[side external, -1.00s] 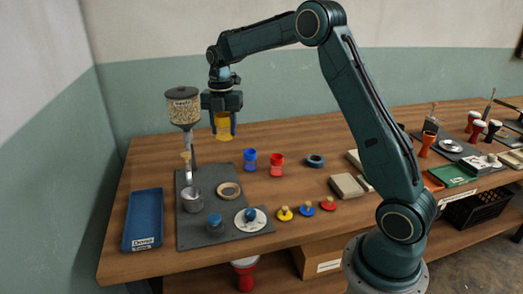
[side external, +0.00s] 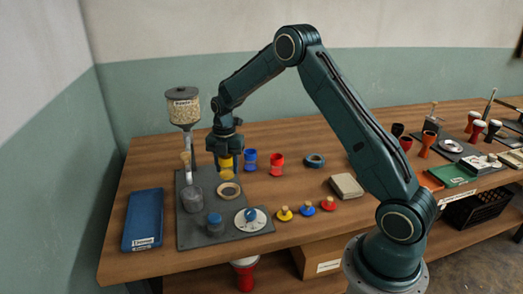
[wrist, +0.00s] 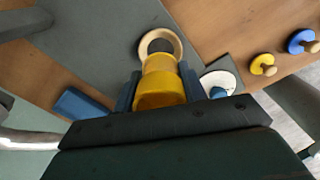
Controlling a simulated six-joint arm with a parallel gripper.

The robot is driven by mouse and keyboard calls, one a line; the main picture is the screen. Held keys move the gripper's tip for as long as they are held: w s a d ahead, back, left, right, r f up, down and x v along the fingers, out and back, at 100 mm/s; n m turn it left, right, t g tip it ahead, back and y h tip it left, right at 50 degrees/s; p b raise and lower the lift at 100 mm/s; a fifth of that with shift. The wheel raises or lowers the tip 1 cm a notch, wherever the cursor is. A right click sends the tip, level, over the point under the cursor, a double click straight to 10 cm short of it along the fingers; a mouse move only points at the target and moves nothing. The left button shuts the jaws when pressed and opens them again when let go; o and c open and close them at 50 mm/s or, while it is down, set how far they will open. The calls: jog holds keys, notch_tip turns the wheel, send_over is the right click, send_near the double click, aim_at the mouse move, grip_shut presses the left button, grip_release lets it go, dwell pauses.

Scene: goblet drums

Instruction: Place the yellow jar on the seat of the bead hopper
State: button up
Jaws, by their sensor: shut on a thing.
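The yellow jar (side external: 226,164) is between the fingers of my gripper (side external: 229,167), which is shut on it. In the side view it hangs above the grey mat (side external: 206,236), near the wooden ring (side external: 229,190). In the wrist view the yellow jar (wrist: 161,88) fills the space between my fingers, and the wooden ring (wrist: 160,42) shows just beyond it. The bead hopper (side external: 184,107), a clear bead-filled container on a stand, is left of my gripper. A grey round block (side external: 192,199) stands below its spout; I cannot tell whether this is the seat.
A blue tray (side external: 143,219) lies left of the mat. A blue cup (side external: 250,160) and a red cup (side external: 277,164) stand right of my gripper.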

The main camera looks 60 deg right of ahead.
jog(key=shift+f, duration=3.2)
jog(key=shift+f, duration=0.15)
jog(key=o, duration=1)
notch_tip(320, 180, up, 12)
jog(key=shift+r, duration=0.15)
jog(key=shift+r, duration=0.1)
